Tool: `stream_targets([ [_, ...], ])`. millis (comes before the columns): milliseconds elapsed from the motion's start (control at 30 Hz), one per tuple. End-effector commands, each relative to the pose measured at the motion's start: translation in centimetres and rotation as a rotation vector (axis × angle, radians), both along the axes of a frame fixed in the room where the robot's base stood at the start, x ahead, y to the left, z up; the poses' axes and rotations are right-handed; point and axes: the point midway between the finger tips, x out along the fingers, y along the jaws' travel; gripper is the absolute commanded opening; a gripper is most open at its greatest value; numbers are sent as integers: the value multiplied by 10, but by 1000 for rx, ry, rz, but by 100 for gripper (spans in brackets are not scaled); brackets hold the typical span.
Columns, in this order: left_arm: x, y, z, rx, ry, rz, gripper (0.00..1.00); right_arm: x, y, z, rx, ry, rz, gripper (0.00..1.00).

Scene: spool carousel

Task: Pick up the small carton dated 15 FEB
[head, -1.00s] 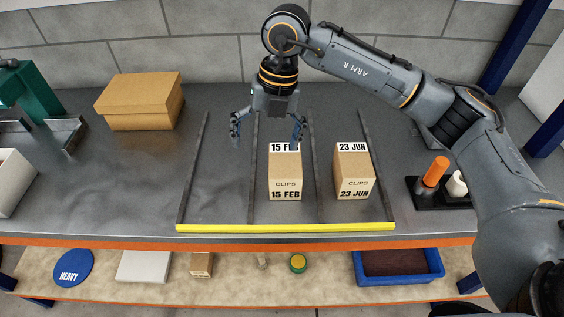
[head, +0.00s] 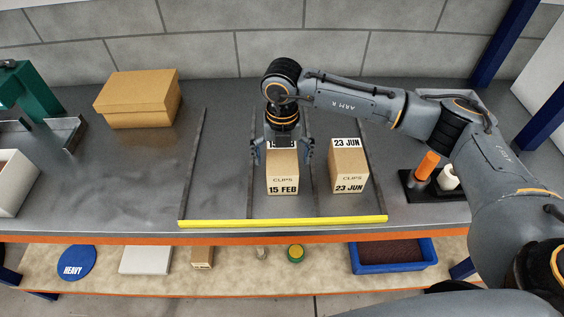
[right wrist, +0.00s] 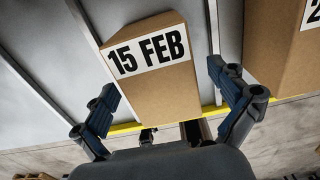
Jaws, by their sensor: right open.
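The small carton dated 15 FEB (head: 283,174) stands upright in the middle lane of the rack, marked CLIPS on its front. Its dated top label also shows in the right wrist view (right wrist: 148,50). My right gripper (head: 283,150) is open, with one finger on each side of the carton's upper rear part. In the right wrist view the gripper (right wrist: 170,108) has its fingers spread wide, and the carton lies between and beyond them. I see no finger clearly touching it. A similar carton dated 23 JUN (head: 349,168) stands in the lane to the right. My left gripper is out of view.
Dark lane dividers (head: 250,185) flank the carton, and a yellow front strip (head: 280,221) closes the lanes. A larger cardboard box (head: 140,103) stands back left. A black holder with an orange cylinder (head: 427,165) is at right. The left lane is empty.

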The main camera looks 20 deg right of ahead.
Motion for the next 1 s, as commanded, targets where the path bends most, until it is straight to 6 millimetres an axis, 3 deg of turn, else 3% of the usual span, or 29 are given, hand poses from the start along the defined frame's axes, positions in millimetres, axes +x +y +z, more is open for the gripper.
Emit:
stream_targets([
  [33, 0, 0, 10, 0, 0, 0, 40, -2, 1, -4, -1, 4, 1, 97],
  [200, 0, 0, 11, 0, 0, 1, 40, -1, 1, -24, -1, 1, 0, 97],
  [467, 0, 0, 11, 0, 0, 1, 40, 0, 1, -26, 1, -1, 1, 95],
  [833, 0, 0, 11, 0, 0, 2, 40, -1, 1, -26, 1, 0, 1, 20],
  [1000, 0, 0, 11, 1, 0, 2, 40, 0, 1, -25, 2, -2, 1, 18],
])
